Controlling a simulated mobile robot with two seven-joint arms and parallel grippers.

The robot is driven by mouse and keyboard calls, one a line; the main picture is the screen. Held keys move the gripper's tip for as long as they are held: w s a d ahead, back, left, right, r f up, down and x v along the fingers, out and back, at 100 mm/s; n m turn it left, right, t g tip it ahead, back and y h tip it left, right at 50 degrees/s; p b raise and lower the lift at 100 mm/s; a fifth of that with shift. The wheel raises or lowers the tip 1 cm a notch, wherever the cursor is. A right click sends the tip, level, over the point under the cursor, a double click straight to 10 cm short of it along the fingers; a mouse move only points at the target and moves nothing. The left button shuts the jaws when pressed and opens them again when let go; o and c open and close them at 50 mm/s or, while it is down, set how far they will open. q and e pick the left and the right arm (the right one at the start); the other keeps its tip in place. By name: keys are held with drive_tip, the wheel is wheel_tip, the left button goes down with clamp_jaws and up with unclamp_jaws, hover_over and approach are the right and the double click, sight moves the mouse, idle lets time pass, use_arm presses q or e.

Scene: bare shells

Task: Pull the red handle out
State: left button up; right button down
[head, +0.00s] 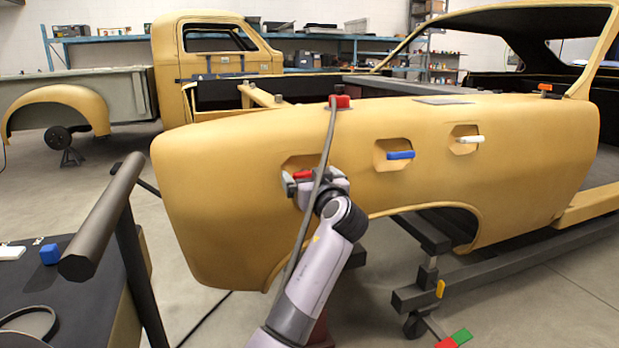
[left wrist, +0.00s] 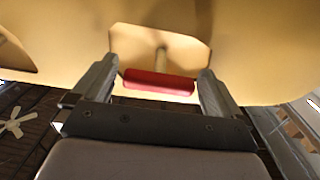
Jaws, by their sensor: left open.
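The red handle (left wrist: 159,82) is a short horizontal bar on a stem in a recessed plate of the yellow body panel (left wrist: 260,60). In the left wrist view it lies between the two fingers of my left gripper (left wrist: 157,85), which is open, with a finger near each end of the bar. I cannot tell whether either finger touches it. In the head view the red handle (head: 302,175) is partly hidden by my gripper (head: 304,183) and a grey cable or hose. My right gripper does not show.
A blue handle (head: 401,155) and a white handle (head: 471,139) sit in recesses to the right on the same panel. A dark bench (head: 60,290) and a grey bar (head: 100,220) stand at the left. A wheeled frame (head: 420,295) is below the panel.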

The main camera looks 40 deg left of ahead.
use_arm(q)
drive_tip(key=shift+w+a, duration=0.2)
drive_tip(key=shift+a, duration=0.15)
